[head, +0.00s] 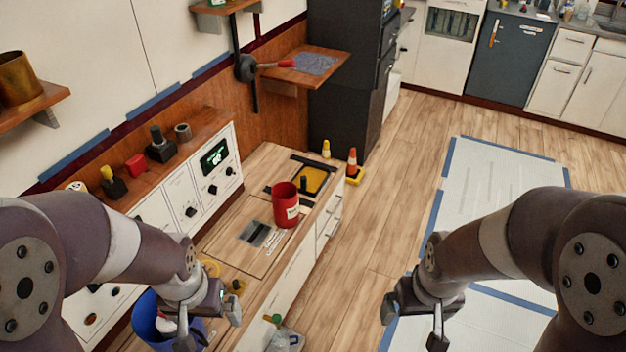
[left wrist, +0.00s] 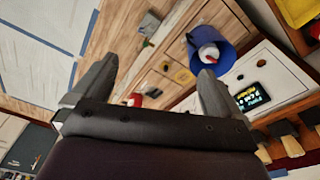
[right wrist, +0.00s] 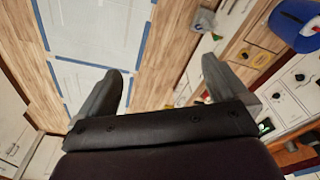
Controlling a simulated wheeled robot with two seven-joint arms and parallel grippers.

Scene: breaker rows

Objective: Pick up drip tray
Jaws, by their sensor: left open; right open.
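No thing is plainly recognisable as the drip tray. Two flat candidates lie on the wooden counter (head: 215,240): a dark and silver plate (head: 256,233) near the middle, and a yellow panel (head: 311,181) in a black frame toward the far end. I cannot tell which is meant. My left gripper (head: 210,323) is open and empty, above the near end of the counter beside the blue bucket; its fingers also show in the left wrist view (left wrist: 158,74). My right gripper (head: 413,323) is open and empty, out over the floor; it also shows in the right wrist view (right wrist: 165,72).
A red container (head: 286,208) stands on the counter between the plate and the yellow panel. A blue bucket (head: 147,322) is at the lower left. A control panel (head: 205,175) lines the wall side. Small cones (head: 352,162) stand past the counter's far end.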

